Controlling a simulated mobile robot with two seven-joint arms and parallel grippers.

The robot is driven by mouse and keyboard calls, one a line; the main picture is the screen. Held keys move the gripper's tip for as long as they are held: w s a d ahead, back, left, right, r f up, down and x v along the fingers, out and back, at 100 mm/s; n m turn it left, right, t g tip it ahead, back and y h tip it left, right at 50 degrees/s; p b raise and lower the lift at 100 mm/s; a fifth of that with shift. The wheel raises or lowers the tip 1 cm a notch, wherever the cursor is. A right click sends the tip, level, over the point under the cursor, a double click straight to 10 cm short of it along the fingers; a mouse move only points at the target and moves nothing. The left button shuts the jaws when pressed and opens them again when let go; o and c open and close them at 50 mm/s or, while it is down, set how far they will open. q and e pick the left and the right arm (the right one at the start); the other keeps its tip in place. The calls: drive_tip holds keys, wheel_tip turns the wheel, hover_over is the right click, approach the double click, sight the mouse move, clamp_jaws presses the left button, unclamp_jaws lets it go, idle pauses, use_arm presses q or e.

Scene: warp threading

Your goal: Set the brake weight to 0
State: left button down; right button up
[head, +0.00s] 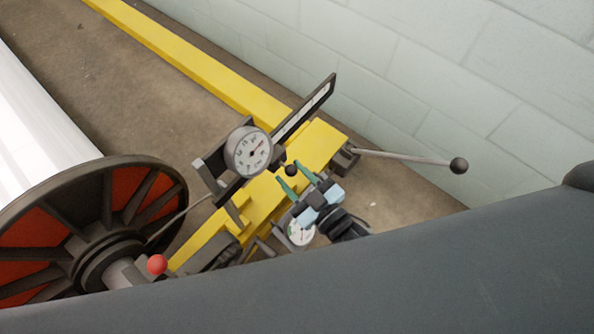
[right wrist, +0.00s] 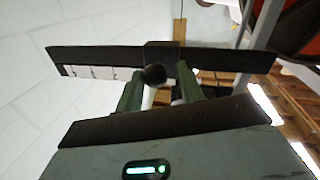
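A dark bar with a white scale (head: 305,108) slants up to the right beside a round dial gauge (head: 249,151). The scale also shows in the right wrist view (right wrist: 92,72). A dark block, which looks like the brake weight (right wrist: 162,54), sits around the bar near its middle. A black ball knob (right wrist: 155,74) sticks out from it, also seen in the head view (head: 291,170). My right gripper (head: 297,178) has its green fingers apart, with the knob between or just beyond the tips. I see no contact. My left gripper is not in view.
A yellow beam (head: 190,57) runs along the floor near the block wall (head: 440,60). A lever with a dark ball end (head: 459,165) points right. A large flanged roll (head: 150,180) and a red ball knob (head: 157,264) are at left. My grey arm covers the lower right.

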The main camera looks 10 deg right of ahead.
drive_tip(key=shift+o, duration=1)
drive_tip(key=v, duration=0.8)
